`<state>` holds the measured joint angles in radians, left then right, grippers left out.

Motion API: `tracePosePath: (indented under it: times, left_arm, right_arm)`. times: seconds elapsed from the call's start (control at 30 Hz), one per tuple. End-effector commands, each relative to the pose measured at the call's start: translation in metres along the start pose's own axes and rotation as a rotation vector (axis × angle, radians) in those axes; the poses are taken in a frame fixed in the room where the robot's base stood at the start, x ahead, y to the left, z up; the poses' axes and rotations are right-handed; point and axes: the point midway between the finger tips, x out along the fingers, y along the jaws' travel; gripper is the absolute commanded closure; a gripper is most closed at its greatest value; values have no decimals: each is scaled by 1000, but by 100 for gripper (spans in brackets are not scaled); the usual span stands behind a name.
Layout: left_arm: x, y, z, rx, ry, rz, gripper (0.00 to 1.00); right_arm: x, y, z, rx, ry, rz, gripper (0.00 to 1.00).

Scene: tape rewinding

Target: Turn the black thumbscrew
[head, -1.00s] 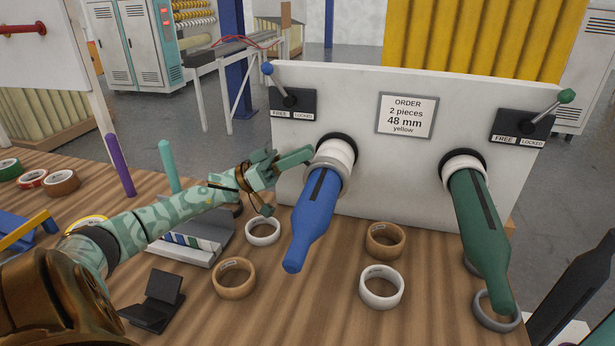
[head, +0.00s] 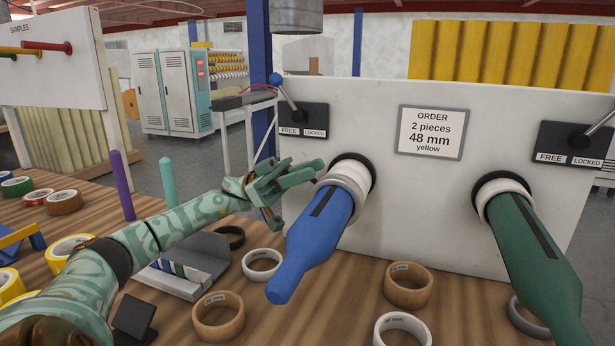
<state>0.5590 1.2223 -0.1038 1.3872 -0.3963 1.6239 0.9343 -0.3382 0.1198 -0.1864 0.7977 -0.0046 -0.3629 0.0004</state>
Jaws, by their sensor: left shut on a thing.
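The blue spindle (head: 316,240) sticks out of the white panel toward me, with a grey-white collar (head: 347,186) around its base. My left gripper (head: 300,176) is at the left side of this collar, its fingertips beside the rim. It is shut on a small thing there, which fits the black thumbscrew. The thumbscrew itself is hidden by the fingers, and I cannot make out its outline or how far it is turned. My right gripper is not in view.
A green spindle (head: 531,255) stands on the right of the panel (head: 430,225). Levers with FREE/LOCKED plates and an order sign (head: 431,132) are above. Tape rolls (head: 408,285) lie on the wooden table below. Purple (head: 122,185) and teal (head: 168,182) posts stand behind my left arm.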

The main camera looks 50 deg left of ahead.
Motion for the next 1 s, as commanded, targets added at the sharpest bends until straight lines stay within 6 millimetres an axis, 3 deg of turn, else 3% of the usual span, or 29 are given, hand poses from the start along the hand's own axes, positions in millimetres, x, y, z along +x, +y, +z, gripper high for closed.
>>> tracePosePath:
  times: [0.2,0.23,0.3,0.63,1.0]
  left_arm:
    - [0,0,2,-3,-4,-1,100]
    - [0,0,2,-3,-4,-1,72]
    - [0,0,2,-3,-3,-1,55]
    - [-4,0,1,-2,-2,-2,55]
    - [-66,-1,4,-3,-3,-3,55]
  right_arm:
    - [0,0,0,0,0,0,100]
    - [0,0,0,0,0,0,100]
    - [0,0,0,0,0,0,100]
    - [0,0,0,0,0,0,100]
    - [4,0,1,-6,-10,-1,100]
